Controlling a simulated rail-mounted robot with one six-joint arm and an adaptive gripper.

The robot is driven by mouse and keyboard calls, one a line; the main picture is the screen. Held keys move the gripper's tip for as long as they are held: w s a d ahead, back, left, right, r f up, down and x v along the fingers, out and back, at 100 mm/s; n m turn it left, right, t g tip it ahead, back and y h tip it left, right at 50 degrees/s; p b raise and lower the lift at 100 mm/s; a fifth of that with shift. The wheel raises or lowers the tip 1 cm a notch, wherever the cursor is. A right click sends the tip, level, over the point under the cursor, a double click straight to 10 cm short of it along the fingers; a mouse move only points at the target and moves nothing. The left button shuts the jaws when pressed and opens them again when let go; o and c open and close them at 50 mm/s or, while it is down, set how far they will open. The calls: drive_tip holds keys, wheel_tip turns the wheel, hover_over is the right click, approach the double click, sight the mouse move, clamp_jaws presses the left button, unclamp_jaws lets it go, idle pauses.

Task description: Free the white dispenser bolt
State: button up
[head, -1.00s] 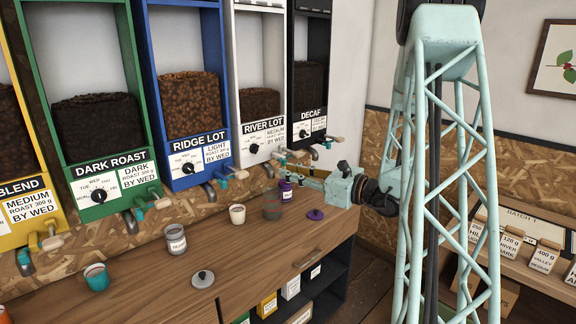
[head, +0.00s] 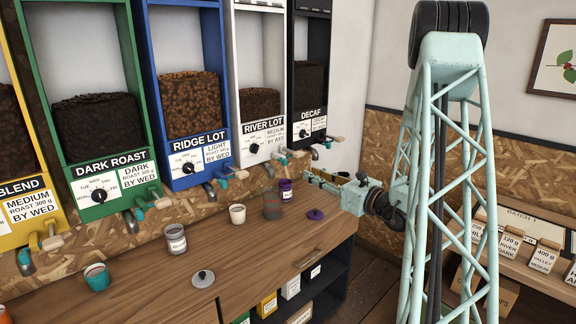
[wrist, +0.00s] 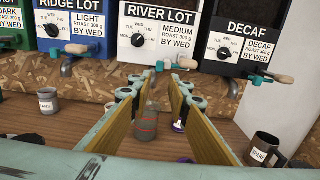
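The white dispenser (head: 260,95), labelled RIVER LOT, hangs between the blue and black ones; it also shows in the wrist view (wrist: 160,12). Its bolt has a tan handle (head: 297,154) and a teal part under the front panel, above the counter. In the wrist view the bolt handle (wrist: 186,63) lies just beyond my fingertips, sticking out to the right of the spout. My gripper (head: 308,176) is open and empty, a short way to the right of and below the bolt. In the wrist view its two long tan-faced fingers (wrist: 163,78) stand apart with nothing between their tips.
Below my gripper the counter (head: 250,255) carries a grey glass jar (head: 272,208), a purple canister (head: 285,190) and a purple lid (head: 315,214). The black dispenser's bolt handle (wrist: 283,77) is close on the right.

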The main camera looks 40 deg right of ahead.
sight(286, 163)
drive_tip(key=shift+w+a+b, duration=0.1)
drive_tip(key=shift+w+a, duration=0.15)
drive_tip(key=shift+w, duration=2)
drive_tip(key=shift+w+a+b, duration=0.15)
drive_tip(key=shift+w+a, duration=0.15)
drive_tip(key=shift+w, duration=1.95)
drive_tip(key=shift+w+a+b, duration=0.1)
drive_tip(key=shift+w+a, duration=0.15)
drive_tip(key=shift+w, duration=2)
clamp_jaws()
